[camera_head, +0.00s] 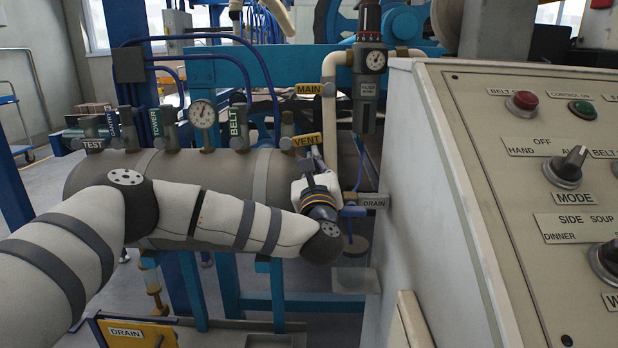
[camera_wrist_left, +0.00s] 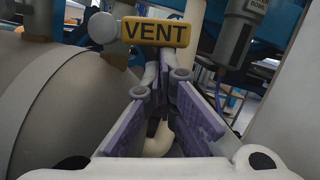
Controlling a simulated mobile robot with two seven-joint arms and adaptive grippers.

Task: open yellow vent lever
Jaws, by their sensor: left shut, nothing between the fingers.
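The yellow vent lever (camera_head: 307,140), labelled VENT, sticks out to the right from a valve at the right end of the grey tank. In the left wrist view the lever (camera_wrist_left: 155,33) lies level across the top, with its label facing me. My left gripper (camera_head: 313,157) is just below the lever, pointing up towards it. Its fingers (camera_wrist_left: 163,75) are shut and empty, with the tips close under the lever; I cannot tell whether they touch it. My right gripper is not in view.
The grey tank (camera_head: 85,176) carries several other labelled valves and a gauge (camera_head: 202,113). A yellow MAIN lever (camera_head: 308,89) is just above. A filter unit (camera_head: 369,88) hangs above.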

